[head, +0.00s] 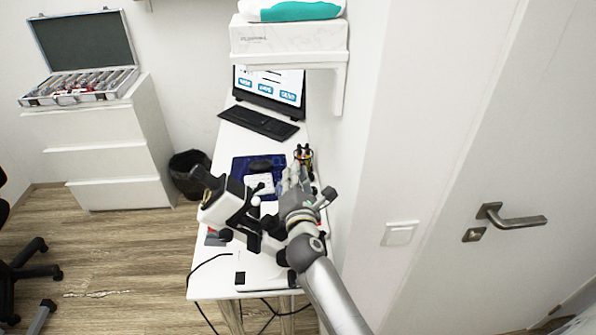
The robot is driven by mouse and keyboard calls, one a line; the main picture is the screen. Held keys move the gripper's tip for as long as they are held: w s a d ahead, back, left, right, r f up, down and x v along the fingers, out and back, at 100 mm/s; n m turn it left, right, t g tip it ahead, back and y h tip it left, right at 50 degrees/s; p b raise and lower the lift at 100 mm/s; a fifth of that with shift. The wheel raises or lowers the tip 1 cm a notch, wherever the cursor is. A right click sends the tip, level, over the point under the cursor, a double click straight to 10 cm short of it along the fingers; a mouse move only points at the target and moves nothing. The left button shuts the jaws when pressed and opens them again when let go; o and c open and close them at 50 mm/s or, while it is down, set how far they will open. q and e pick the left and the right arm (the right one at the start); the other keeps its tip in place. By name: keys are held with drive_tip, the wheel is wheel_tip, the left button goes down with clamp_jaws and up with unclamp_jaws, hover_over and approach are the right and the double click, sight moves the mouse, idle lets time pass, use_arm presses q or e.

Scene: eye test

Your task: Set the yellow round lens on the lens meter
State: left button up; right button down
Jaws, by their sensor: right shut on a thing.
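The lens meter (236,206), a white and black instrument, stands on the narrow white desk, with its black eyepiece end pointing up and left. My right arm comes in from the bottom right. My right gripper (292,178) is right beside the lens meter, on its right and over the desk. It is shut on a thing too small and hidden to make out. I cannot clearly see the yellow round lens; a small yellowish patch shows near the lens meter's left end, but I cannot tell what it is. My left gripper is not in view.
On the white desk (205,283) are a laptop (270,92), a black keyboard (258,122), a blue mat (240,164) and a pen holder (304,155). A shelf with a box (288,40) overhangs the desk. A wall and door (470,150) bound the right.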

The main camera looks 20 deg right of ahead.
sight(277, 220)
drive_tip(key=shift+s+a+f+b, duration=0.7)
drive_tip(key=shift+s+a+b, duration=0.05)
drive_tip(key=shift+s+a, duration=0.15)
drive_tip(key=shift+s+a+f+b, duration=0.7)
drive_tip(key=shift+s+a+b, duration=0.05)
drive_tip(key=shift+s, duration=0.15)
drive_tip(key=shift+s+a+f, duration=0.15)
drive_tip(key=shift+s+f, duration=0.05)
drive_tip(key=shift+f, duration=0.05)
drive_tip(key=shift+w+a+f+b, duration=0.2)
drive_tip(key=shift+a+f+b, duration=0.5)
drive_tip(key=shift+b, duration=0.4)
drive_tip(key=shift+w+a+f+b, duration=0.2)
drive_tip(key=shift+a+f+b, duration=0.45)
drive_tip(key=shift+b, duration=0.4)
drive_tip(key=shift+f, duration=0.1)
